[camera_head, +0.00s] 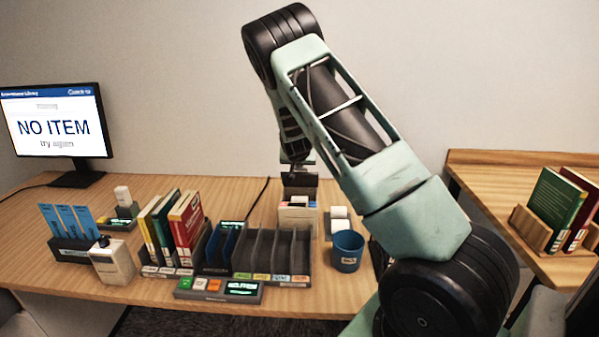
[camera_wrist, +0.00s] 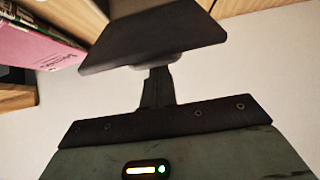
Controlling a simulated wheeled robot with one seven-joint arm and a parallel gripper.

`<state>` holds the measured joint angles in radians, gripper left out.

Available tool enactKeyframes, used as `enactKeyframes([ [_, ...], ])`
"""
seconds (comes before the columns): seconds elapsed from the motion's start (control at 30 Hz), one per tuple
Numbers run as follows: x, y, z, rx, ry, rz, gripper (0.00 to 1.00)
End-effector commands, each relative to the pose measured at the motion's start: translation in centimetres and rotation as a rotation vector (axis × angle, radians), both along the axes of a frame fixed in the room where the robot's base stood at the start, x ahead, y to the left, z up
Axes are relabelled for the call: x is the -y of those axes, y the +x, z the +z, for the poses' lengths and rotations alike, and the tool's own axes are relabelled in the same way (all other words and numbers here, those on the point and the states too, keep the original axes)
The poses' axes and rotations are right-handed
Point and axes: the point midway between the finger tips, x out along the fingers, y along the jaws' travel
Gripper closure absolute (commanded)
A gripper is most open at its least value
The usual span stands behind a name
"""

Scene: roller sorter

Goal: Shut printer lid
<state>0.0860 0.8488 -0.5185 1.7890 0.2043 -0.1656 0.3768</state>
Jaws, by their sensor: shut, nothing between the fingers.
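The printer (camera_head: 297,216) is a small pale box on the desk, behind the dark divided rack. A dark flat panel (camera_head: 299,181), which looks like its raised lid, stands above it. My gripper (camera_head: 297,163) points down right at this panel; in the head view its fingers are small and partly hidden. In the wrist view my gripper (camera_wrist: 157,88) shows as one narrow dark post, shut and empty. A dark flat plate (camera_wrist: 150,38) lies across its tip, probably the lid. I cannot tell whether they touch.
The blue cup (camera_head: 347,250) and white rolls (camera_head: 339,218) stand right of the printer. The divided rack (camera_head: 271,255) and upright books (camera_head: 172,222) are in front and left. A monitor (camera_head: 55,125) reads NO ITEM. Some desk left of the printer is bare.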

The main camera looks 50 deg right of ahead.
Motion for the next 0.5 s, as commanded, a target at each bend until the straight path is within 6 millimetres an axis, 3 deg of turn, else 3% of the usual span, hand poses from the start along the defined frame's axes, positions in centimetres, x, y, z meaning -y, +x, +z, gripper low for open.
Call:
enactKeyframes([
  [0.03, -0.4, -0.1, -1.0, 0.018, -0.021, 0.002, 1.0],
  [0.5, -3.0, -2.4, -3.1, 0.25, -0.293, 0.002, 1.0],
])
